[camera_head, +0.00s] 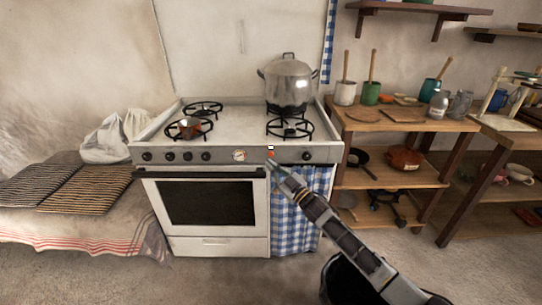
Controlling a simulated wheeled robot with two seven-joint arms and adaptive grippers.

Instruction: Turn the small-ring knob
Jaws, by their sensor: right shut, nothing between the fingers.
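The white stove (225,118) stands ahead with a grey control panel along its front. Several dark knobs (188,156) sit in a row on the left of the panel, and one dark knob (306,156) sits on the right. I cannot tell from markings which is the small-ring knob. A round white dial (239,155) is near the middle. My right gripper (271,164) is shut and empty, in front of the panel between the dial and the right knob. A small red spot (271,154) shows just above its tips. Contact with the panel cannot be told. My left gripper is out of view.
A big lidded pot (288,84) stands on the back right burner. A small copper pan (189,125) sits on the front left burner. The oven door handle (200,174) runs below the panel. A blue checked cloth (290,235) hangs beneath; wooden shelves (395,177) stand at right.

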